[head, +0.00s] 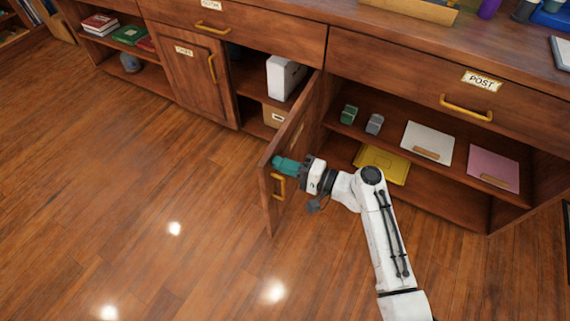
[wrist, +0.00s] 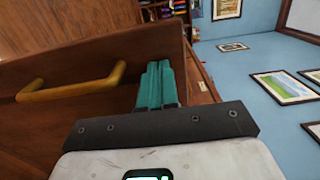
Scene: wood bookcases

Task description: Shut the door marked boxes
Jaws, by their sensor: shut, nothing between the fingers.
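The open wooden door (head: 293,150) stands swung out from the cabinet, with its brass handle (head: 278,186) near its free edge. In the wrist view the door (wrist: 30,125) fills the left, with the handle (wrist: 72,88) beside my fingers.
Left of the door, an open compartment holds a white box (head: 284,77) and a cardboard box (head: 274,116). A POST drawer (head: 430,85) is above, shut. The wooden floor (head: 130,190) left is clear.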

